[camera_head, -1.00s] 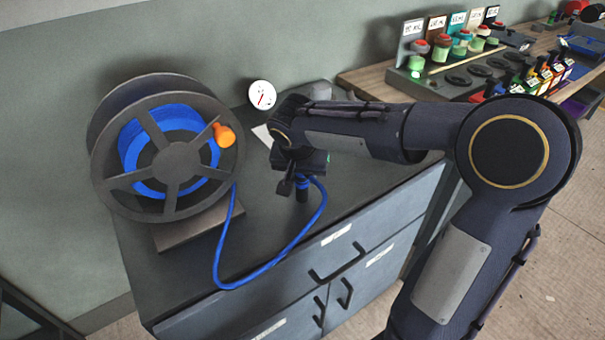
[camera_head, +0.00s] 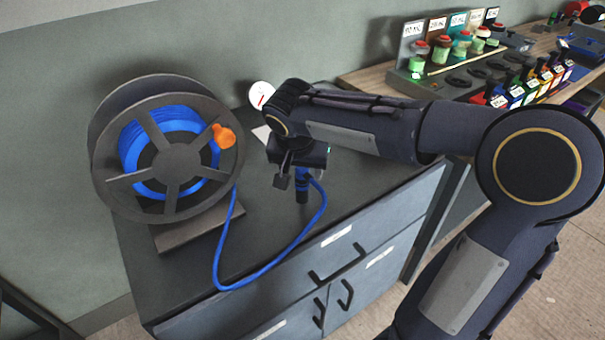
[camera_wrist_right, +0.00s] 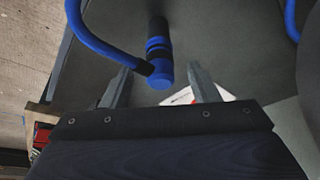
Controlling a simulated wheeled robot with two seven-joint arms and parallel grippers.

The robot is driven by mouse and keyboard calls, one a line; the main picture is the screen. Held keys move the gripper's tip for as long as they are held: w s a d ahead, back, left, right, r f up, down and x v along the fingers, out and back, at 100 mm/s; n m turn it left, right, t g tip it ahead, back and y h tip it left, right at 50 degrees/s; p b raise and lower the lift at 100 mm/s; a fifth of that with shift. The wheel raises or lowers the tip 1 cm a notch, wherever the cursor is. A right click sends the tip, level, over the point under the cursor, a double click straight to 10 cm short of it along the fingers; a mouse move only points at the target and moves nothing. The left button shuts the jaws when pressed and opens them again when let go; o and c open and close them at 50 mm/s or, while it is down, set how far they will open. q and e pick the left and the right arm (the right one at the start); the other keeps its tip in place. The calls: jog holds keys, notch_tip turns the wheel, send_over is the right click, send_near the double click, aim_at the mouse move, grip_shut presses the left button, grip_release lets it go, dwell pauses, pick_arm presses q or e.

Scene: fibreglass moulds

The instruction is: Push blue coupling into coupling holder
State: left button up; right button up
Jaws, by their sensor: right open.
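The blue coupling (camera_head: 302,184) stands on the dark cabinet top, with the blue hose (camera_head: 268,262) running from it. In the right wrist view the coupling (camera_wrist_right: 159,72) has a blue end and blue bands, and the hose joins its side. A black cylinder (camera_wrist_right: 157,28) continues in line with it; I cannot tell whether this is the coupling holder or part of the coupling. My right gripper (camera_head: 291,182) is at the coupling's upper part. In the right wrist view its open fingers (camera_wrist_right: 162,84) lie on either side of the blue end, with gaps. My left gripper is not in view.
A hose reel (camera_head: 178,206) with an orange knob (camera_head: 223,136) stands left on the cabinet top (camera_head: 262,225). A round gauge (camera_head: 261,95) and a white card (camera_head: 262,133) lie behind my right arm. A wooden bench (camera_head: 375,80) with bottles stands at the back right.

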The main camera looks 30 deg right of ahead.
jog(key=shift+v, duration=1.8)
jog(key=s+a+n+t+y+p, duration=0.1)
jog(key=s+a+n+y+p, duration=0.2)
jog(key=s, duration=0.7)
jog(key=s+a+n+t+y+p, duration=0.1)
jog(key=s+a+n+y+p, duration=0.1)
jog(key=s, duration=0.8)
jog(key=n+y+p, duration=0.1)
jog(key=p, duration=0.1)
jog(key=shift+s+a+n+y+p, duration=0.2)
jog(key=shift+a+n+y+p, duration=0.1)
jog(key=shift+a+p, duration=0.1)
jog(key=shift+r, duration=0.1)
jog(key=shift+c, duration=0.3)
